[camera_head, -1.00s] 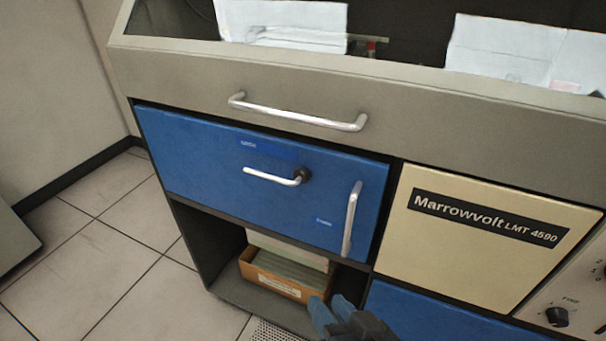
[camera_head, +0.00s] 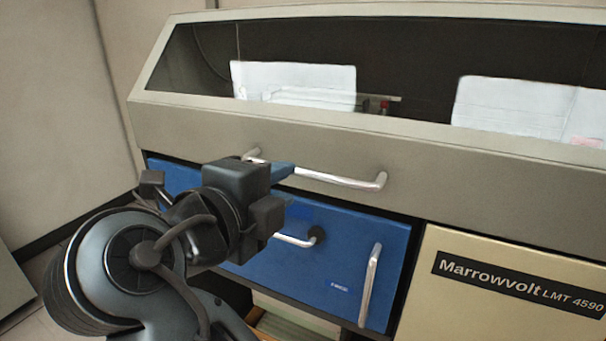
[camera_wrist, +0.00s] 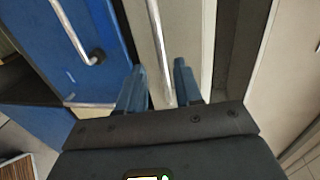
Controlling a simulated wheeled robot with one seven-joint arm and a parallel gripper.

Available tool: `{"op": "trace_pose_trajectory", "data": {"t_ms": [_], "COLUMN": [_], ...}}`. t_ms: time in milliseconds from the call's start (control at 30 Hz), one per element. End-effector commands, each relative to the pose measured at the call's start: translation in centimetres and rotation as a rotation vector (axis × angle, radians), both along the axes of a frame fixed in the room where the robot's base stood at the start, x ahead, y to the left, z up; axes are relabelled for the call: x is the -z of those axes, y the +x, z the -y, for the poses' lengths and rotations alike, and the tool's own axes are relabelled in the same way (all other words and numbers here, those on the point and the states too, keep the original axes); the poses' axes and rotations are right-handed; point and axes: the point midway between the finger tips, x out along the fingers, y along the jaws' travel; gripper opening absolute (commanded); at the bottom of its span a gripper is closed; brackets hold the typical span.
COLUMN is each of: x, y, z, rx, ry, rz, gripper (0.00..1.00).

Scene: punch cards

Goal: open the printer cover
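The printer cover (camera_head: 480,140) is a grey, glazed housing across the top of the machine, and it looks closed. Its silver bar handle (camera_head: 340,180) runs along the front grey panel. My gripper (camera_head: 285,170) is at the left part of this handle and hides some of it. In the wrist view my gripper (camera_wrist: 160,85) has its two blue fingers apart, with the handle bar (camera_wrist: 158,40) running between them. A gap shows between the bar and the left finger; the right finger is close to the bar. Whether either finger touches is unclear.
Below is a blue door (camera_head: 290,265) with a turn handle (camera_head: 297,240) and an upright handle (camera_head: 370,285). White paper (camera_head: 300,82) shows behind the glass. A cream panel (camera_head: 510,285) is at right. A wall (camera_head: 50,120) stands to the left.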

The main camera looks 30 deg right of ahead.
Motion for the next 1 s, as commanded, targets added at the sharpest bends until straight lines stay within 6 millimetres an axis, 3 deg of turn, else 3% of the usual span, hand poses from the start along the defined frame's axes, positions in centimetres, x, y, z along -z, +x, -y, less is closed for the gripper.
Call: {"op": "trace_pose_trajectory", "data": {"t_ms": [500, 933, 1000], "x": [1.1, 1.4, 1.4], "y": [3.8, 4.4, 4.4], "z": [5.3, 6.1, 6.1], "rx": [0.007, 0.005, 0.005], "ry": [0.005, 0.005, 0.005], "rz": [0.005, 0.005, 0.005], "gripper": [0.35, 0.35, 0.28]}}
